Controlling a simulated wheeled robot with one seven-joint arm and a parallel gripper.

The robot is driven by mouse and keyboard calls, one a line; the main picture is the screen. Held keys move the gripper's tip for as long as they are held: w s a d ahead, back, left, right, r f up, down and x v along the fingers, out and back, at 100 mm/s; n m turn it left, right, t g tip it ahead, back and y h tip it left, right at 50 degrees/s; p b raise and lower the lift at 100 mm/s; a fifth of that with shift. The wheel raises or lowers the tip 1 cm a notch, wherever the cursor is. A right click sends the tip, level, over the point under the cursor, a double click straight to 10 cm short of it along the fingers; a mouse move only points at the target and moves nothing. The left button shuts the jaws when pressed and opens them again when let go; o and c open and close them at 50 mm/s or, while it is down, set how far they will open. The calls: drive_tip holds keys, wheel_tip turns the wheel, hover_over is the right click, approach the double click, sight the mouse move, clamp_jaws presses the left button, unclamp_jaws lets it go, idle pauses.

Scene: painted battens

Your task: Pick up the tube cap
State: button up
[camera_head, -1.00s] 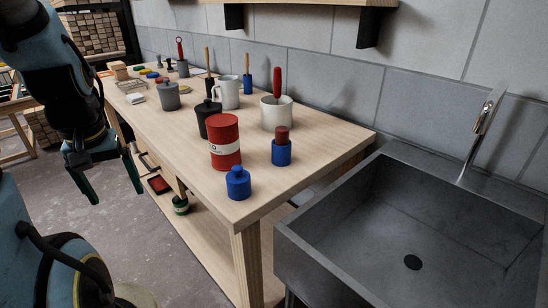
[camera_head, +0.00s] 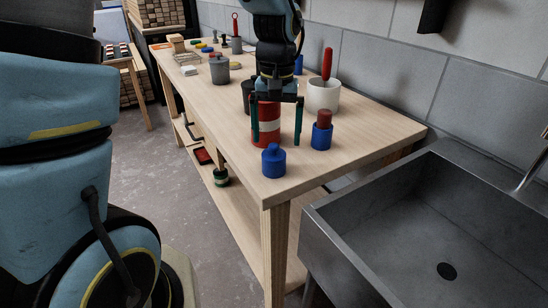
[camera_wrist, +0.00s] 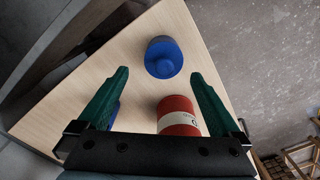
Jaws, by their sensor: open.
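A blue tube (camera_head: 321,138) with a dark red, cap-like cylinder (camera_head: 324,118) on top stands upright near the table's front right; I take that red piece as the tube cap. My gripper (camera_head: 277,138) is open and empty, pointing down above the table, left of the tube. In the wrist view my gripper (camera_wrist: 160,73) has its fingers wide apart. There, a sliver of blue (camera_wrist: 113,114) shows behind the left finger, and the red piece is hidden.
A red can with a white band (camera_head: 266,137) stands under my gripper, partly behind the fingers. A blue knobbed jar (camera_head: 273,163) stands near the table's front corner. A white pot (camera_head: 322,97) with a red-handled tool stands behind the tube. A grey sink (camera_head: 440,225) is at right.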

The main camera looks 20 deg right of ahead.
sight(274, 154)
drive_tip(key=f, duration=0.2)
drive_tip(key=f+p, duration=0.1)
drive_tip(key=f, duration=0.2)
drive_tip(key=shift+s+a+f+p, duration=0.2)
drive_tip(key=shift+a+f+p, duration=0.1)
drive_tip(key=shift+a+p, duration=0.1)
drive_tip(key=shift+f, duration=0.45)
drive_tip(key=c, duration=1.3)
